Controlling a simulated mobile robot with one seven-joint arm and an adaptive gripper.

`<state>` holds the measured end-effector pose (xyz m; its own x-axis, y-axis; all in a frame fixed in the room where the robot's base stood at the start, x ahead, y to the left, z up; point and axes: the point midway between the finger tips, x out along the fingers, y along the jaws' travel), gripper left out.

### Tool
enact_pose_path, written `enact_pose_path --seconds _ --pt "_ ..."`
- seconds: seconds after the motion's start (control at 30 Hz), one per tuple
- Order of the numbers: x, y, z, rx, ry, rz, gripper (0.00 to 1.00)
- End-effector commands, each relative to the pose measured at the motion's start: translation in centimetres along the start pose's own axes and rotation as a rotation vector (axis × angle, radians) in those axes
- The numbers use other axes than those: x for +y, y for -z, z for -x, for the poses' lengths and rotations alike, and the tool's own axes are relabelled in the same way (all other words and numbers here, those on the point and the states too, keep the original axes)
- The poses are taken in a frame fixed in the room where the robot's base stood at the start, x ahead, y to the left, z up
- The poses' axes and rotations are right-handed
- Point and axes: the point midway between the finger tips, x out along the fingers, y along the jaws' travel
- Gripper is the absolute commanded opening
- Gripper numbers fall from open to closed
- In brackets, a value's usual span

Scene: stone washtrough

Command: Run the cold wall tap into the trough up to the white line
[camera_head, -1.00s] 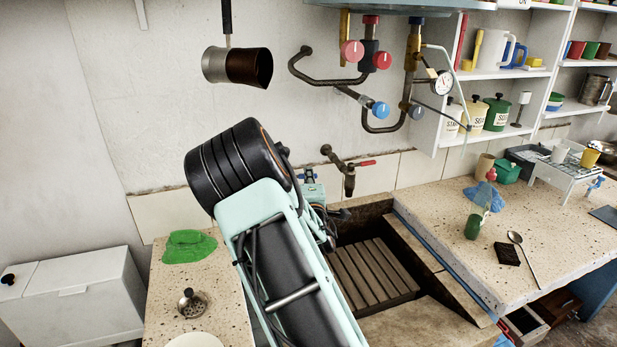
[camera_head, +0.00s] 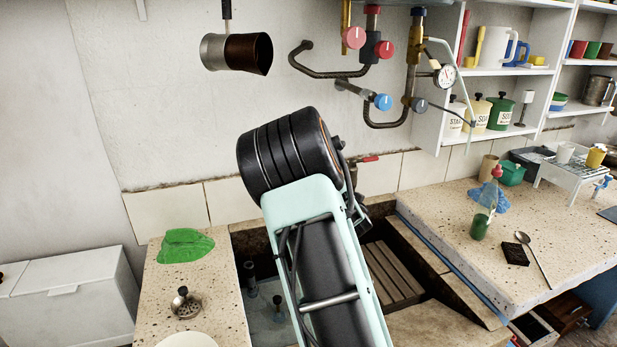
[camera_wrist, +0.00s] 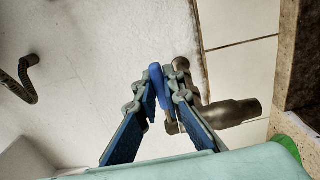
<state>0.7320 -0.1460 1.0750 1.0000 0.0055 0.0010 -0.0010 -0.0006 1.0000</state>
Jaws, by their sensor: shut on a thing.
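The cold wall tap (camera_wrist: 225,112) shows in the wrist view as a grey metal body with a blue lever (camera_wrist: 156,76). My gripper (camera_wrist: 160,90) is shut on the blue lever, with its blue-padded fingers on either side of it. In the head view my arm hides the gripper and this tap. The stone trough (camera_head: 242,243) lies below the wall, partly behind my arm. Its left basin (camera_head: 262,325) has a bluish-grey inside with upright dark pieces; I cannot tell the water level. The white line is not visible.
A red-levered tap (camera_head: 369,158) is on the wall just right of my arm. Heater pipes with red and blue knobs (camera_head: 383,102) hang above. A wooden slatted rack (camera_head: 394,272) lies in the right basin. A green cloth (camera_head: 184,246) lies on the left counter.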

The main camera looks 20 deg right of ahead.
Motion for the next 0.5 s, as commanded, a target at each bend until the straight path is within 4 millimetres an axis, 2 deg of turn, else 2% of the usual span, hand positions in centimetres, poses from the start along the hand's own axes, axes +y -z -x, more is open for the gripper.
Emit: enact_pose_path --seconds 0.33,0.37,0.5 --pt "0.12 0.03 -0.04 0.008 -0.001 0.001 0.00" --pt "0.12 0.03 -0.04 0.008 -0.001 0.001 0.11" --pt "0.09 0.03 -0.03 0.007 0.000 0.001 0.27"
